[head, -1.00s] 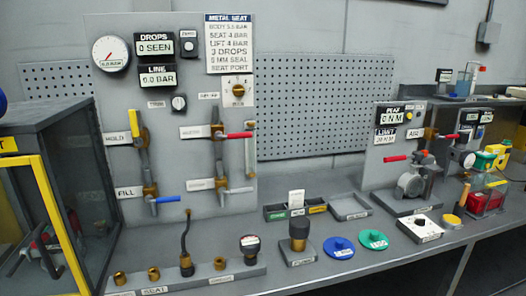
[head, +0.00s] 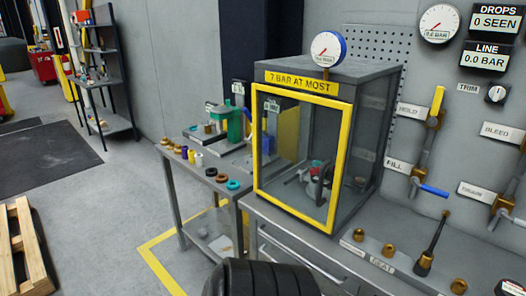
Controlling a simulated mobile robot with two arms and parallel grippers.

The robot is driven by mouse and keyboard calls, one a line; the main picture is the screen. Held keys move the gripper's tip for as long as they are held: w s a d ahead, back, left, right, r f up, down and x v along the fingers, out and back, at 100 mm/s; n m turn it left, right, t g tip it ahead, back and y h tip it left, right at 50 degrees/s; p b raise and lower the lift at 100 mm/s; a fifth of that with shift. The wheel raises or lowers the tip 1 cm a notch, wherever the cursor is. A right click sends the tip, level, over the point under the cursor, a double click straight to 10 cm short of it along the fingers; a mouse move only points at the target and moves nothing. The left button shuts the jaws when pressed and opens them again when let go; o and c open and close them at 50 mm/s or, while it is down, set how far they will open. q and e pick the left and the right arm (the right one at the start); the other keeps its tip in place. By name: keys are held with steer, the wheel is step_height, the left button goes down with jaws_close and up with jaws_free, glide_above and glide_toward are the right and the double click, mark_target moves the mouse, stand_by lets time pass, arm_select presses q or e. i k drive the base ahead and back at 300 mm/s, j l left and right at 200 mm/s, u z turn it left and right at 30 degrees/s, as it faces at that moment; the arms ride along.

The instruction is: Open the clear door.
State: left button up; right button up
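The clear door (head: 283,128) has a yellow frame and forms the front of a grey cabinet (head: 374,125). It appears closed, its frame flush with the cabinet front. A dark upright bar (head: 321,184), which looks like the door's handle, shows near its lower right side. Through the pane I see a fixture with a red part (head: 317,164), partly hidden by the bar. Neither of my grippers shows in the head view.
A yellow "7 BAR AT MOST" sign (head: 301,82) and a round gauge (head: 327,48) top the cabinet. A lower side table (head: 199,167) with small parts stands left. Brass fittings (head: 388,250) and valve panel (head: 450,120) are right. Open floor lies left.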

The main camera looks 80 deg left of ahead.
mark_target(347, 107)
steer(key=u, duration=2.2)
